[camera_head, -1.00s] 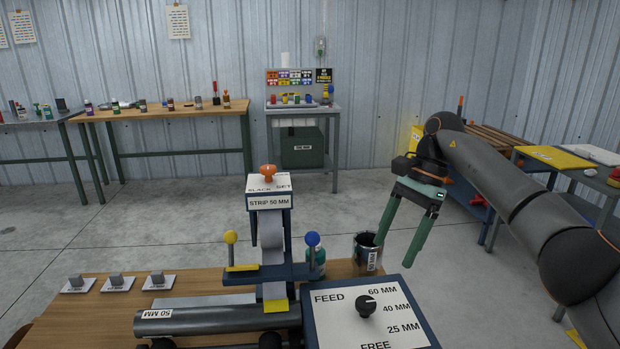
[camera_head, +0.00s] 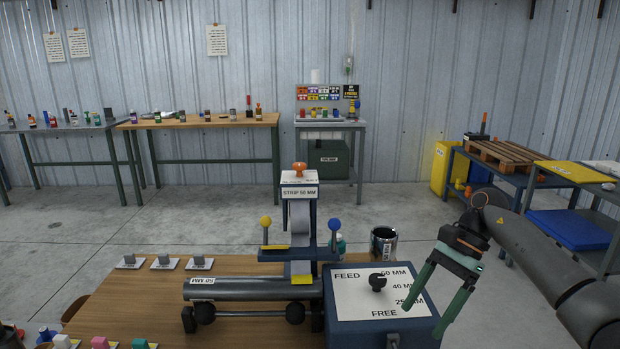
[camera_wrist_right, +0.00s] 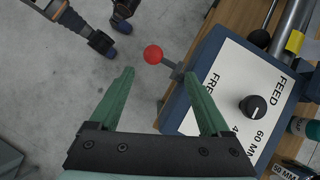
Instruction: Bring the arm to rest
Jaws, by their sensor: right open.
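My right arm comes in from the right in the head view, with its gripper (camera_head: 424,324) hanging open and empty. Its two green fingers point down and left, by the right side of the feed box (camera_head: 345,318). In the right wrist view the gripper (camera_wrist_right: 159,73) is open with nothing between its fingers. A red ball on a lever (camera_wrist_right: 153,54) shows just beyond the fingertips there, beside the feed box (camera_wrist_right: 200,105). I cannot tell whether the fingers touch anything. My left gripper is not in the head view.
The wooden bench (camera_head: 140,300) carries a strip stand (camera_head: 299,190), a dark pipe (camera_head: 250,289) and three small tagged grey blocks. A metal can (camera_head: 383,244) stands behind the feed box. A pallet table (camera_head: 500,152) is at the right. The floor behind the bench is clear.

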